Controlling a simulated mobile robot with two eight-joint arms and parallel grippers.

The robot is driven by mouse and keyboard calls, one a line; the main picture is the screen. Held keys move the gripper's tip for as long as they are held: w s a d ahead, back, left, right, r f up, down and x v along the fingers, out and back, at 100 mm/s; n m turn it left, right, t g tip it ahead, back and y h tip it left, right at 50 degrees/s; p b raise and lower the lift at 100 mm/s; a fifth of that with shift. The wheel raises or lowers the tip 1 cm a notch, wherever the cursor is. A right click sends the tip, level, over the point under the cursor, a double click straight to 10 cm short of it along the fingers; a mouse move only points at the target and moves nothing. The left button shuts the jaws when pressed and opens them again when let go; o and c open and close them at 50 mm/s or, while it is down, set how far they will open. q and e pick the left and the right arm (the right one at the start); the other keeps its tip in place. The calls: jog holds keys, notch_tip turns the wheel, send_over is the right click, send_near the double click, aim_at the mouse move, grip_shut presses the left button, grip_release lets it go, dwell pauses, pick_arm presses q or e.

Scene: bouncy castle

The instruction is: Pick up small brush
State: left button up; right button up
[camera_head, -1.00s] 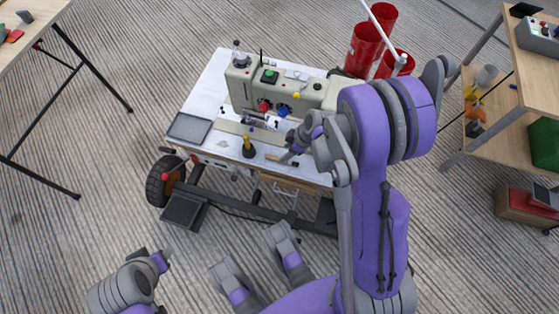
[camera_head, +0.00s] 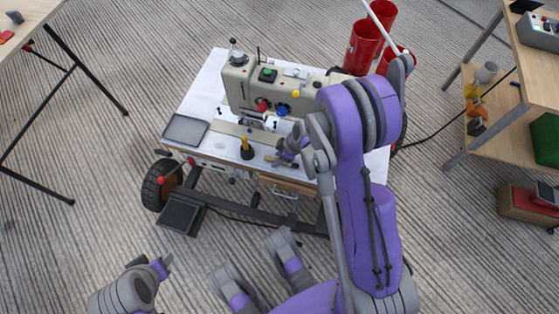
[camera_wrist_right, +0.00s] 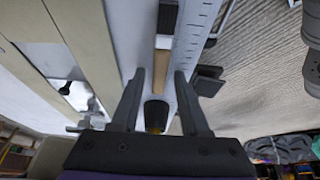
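The small brush lies flat on the white top of the sewing machine table. In the right wrist view its wooden handle (camera_wrist_right: 160,72) leads to a pale metal collar and a dark head. In the head view only a small brown part of the brush (camera_head: 271,159) shows beside my gripper. My right gripper (camera_wrist_right: 158,80) is open, its two fingers on either side of the handle's line; whether they touch it, I cannot tell. In the head view the right gripper (camera_head: 282,155) is low over the table's front part. My left gripper (camera_head: 165,266) is at the lower left, away from the table.
A beige sewing machine (camera_head: 290,92) stands behind the brush. A yellow-topped tool in a black base (camera_head: 247,151) stands just left of it, and a grey tray (camera_head: 185,130) lies farther left. Red bins (camera_head: 363,48) stand behind, with shelving (camera_head: 525,115) at the right.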

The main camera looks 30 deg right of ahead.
grip_shut()
jog(key=shift+r, duration=0.1)
